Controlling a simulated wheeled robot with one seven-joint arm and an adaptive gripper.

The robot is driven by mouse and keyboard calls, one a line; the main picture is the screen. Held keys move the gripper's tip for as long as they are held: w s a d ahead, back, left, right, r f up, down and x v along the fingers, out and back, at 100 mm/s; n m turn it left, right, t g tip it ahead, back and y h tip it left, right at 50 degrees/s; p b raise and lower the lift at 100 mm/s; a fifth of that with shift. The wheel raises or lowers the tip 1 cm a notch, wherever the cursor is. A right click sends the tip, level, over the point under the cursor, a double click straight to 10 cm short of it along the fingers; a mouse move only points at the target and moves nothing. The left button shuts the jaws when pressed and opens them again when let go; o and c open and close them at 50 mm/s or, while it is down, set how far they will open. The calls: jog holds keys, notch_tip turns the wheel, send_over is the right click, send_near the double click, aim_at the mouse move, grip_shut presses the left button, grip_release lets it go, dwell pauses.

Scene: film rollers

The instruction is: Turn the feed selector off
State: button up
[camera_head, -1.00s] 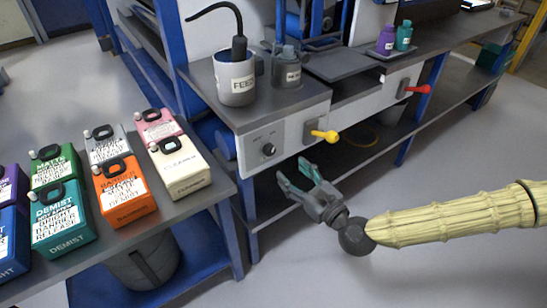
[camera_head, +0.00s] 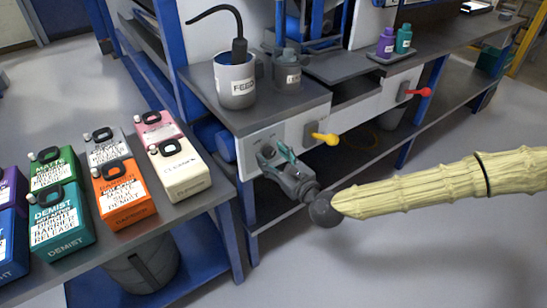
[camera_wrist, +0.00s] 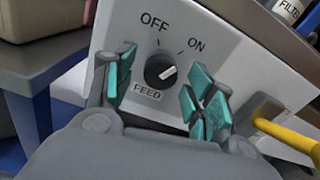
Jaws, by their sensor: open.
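The feed selector is a round dark knob (camera_wrist: 160,71) on a pale panel (camera_wrist: 235,45), marked OFF, ON and FEED in the wrist view. Its white pointer mark slants up and right, toward the ON side. My gripper (camera_wrist: 162,82) is open, with one teal-padded finger to the left of the knob and the other to its right. I cannot tell whether either finger touches it. In the head view my gripper (camera_head: 275,155) is at the panel front and largely hides the knob.
A yellow lever (camera_head: 325,138) sticks out just right of the selector, and a red lever (camera_head: 420,92) farther right. The FEED pot (camera_head: 235,85) stands on the bench above.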

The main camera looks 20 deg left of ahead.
jog(key=shift+c, duration=0.3)
jog(key=c, duration=0.9)
jog(key=shift+c, duration=0.2)
jog(key=n, duration=0.5)
jog(key=shift+n, duration=0.3)
jog(key=n, duration=0.6)
jog(key=shift+w+d, duration=0.1)
jog(key=shift+n, duration=0.3)
jog(key=o, duration=1)
